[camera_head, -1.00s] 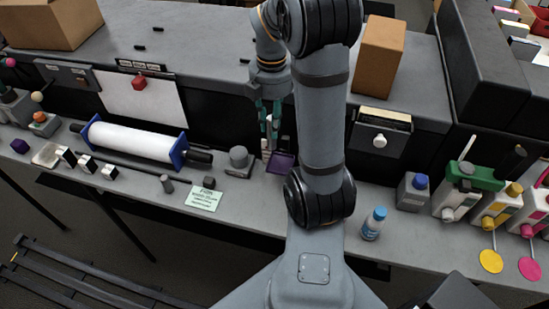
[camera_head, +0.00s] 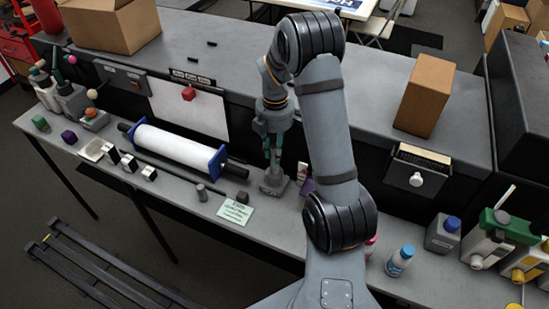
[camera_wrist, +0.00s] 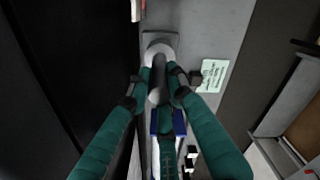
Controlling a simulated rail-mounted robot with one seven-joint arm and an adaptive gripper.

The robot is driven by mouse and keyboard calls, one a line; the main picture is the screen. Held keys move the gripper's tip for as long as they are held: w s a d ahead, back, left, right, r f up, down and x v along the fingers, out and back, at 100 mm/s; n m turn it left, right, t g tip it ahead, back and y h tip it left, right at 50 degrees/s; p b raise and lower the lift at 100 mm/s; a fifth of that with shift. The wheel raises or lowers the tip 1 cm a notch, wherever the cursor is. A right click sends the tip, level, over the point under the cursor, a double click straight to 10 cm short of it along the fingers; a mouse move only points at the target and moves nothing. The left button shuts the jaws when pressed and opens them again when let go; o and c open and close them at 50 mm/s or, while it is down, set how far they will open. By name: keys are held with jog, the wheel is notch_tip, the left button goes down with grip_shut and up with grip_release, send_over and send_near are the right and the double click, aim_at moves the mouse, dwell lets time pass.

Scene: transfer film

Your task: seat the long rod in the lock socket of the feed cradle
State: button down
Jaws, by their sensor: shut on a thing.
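The long dark rod (camera_head: 165,168) lies along the bench in front of a white film roll (camera_head: 178,143) with blue end plates. A grey block (camera_head: 273,185) stands just right of the roll; it also shows in the wrist view (camera_wrist: 146,36). My gripper (camera_head: 272,165) points down over this block. In the wrist view my gripper (camera_wrist: 159,80) is shut on a grey rounded knob (camera_wrist: 158,94) at the block. The fingers partly hide the knob, and whether it is fixed to the block is unclear. I cannot make out the feed cradle or its lock socket for certain.
A short grey peg (camera_head: 202,192), a dark cube (camera_head: 242,197) and a green note (camera_head: 234,213) lie on the bench near the front edge. A purple tray (camera_head: 308,186) is right of the block. A blue-capped bottle (camera_head: 399,261) stands further right.

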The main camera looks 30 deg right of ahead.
jog(key=shift+f+p, duration=0.55)
jog(key=shift+f, duration=1.5)
jog(key=shift+f, duration=0.2)
jog(key=c, duration=1.6)
grip_release()
jog(key=shift+o, duration=0.2)
notch_tip(320, 180, up, 12)
jog(key=shift+r+b, duration=0.25)
jog(key=shift+b, duration=0.6)
jog(key=shift+f, duration=0.1)
